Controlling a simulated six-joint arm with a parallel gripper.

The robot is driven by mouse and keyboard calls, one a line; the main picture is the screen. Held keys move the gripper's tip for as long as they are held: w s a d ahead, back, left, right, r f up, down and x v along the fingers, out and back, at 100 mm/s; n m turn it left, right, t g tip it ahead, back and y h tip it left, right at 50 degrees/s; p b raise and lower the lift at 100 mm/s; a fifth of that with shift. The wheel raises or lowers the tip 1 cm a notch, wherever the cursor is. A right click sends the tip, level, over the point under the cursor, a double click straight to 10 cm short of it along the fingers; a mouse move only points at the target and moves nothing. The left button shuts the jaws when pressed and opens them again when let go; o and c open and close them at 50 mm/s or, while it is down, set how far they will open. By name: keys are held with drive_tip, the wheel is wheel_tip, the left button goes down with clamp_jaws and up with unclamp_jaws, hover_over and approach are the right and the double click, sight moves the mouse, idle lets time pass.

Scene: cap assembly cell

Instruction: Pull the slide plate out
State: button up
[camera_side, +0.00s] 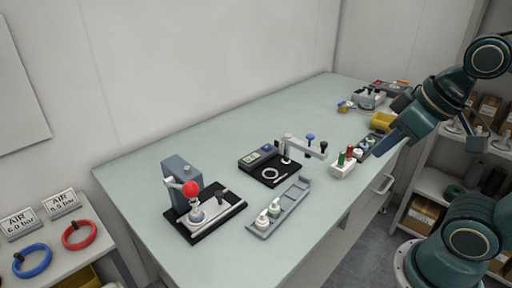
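A small press with a grey column and a red ball lever (191,189) stands at the table's left front on a black base. A light grey slide plate (228,201) with a dark knob appears to lie on that base, to the right of the column. A small white bottle-like part (197,214) stands below the red ball, at the plate's left end. My gripper (384,147) is at the right, over the table's right edge and far from the press. It is small and seen side-on, so its opening cannot be made out.
A grey tray (292,205) with small bottles lies right of the press. A black device with a ring (270,174) and a white rack with red and green caps (343,167) stand behind it. The table's left rear is clear.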

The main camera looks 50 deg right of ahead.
drive_tip(key=o, duration=0.7)
drive_tip(key=shift+w+r, duration=0.1)
drive_tip(key=shift+w, duration=0.05)
drive_tip(key=shift+o, duration=0.3)
drive_tip(key=shift+w+a+r, duration=0.1)
drive_tip(key=shift+w+r, duration=0.05)
drive_tip(key=shift+w, duration=0.1)
drive_tip(key=w+a+r+n+g, duration=0.25)
drive_tip(key=w+n, duration=0.25)
drive_tip(key=w, duration=0.3)
drive_tip(key=n+g, duration=0.3)
drive_tip(key=n, duration=1)
hover_over(219, 193)
wheel_tip(219, 193, down, 10)
drive_tip(key=shift+r, duration=0.15)
wheel_tip(219, 193, down, 14)
drive_tip(key=shift+r, duration=0.1)
